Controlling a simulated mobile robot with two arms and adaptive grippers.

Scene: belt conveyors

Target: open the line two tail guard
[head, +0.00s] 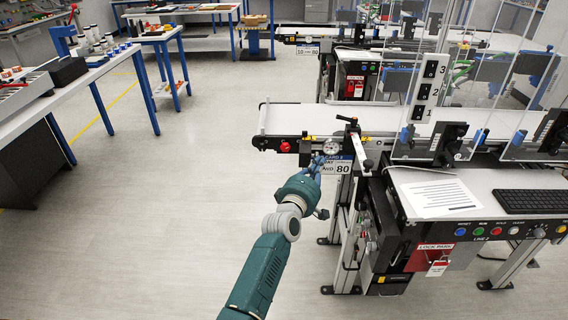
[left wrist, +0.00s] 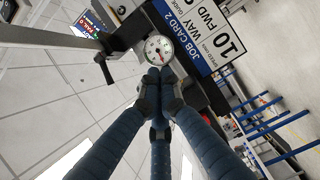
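The line two conveyor (head: 290,118) runs across the middle of the head view, with clear guard panels (head: 415,115) standing over its right part. I cannot tell for sure which part is the tail guard. My left gripper (head: 316,160) is just below the round dial (head: 330,148) on the conveyor's front side. In the left wrist view, its blue fingers (left wrist: 158,78) come together just below the dial (left wrist: 158,50), with nothing visible between them. My right gripper is out of view.
A job card (head: 338,166) hangs beside the dial; it is large in the left wrist view (left wrist: 200,45). A red knob (head: 285,146) sits left of it. The control panel (head: 490,230) and keyboard (head: 530,200) are at the right. Floor at left is clear up to the workbench (head: 100,70).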

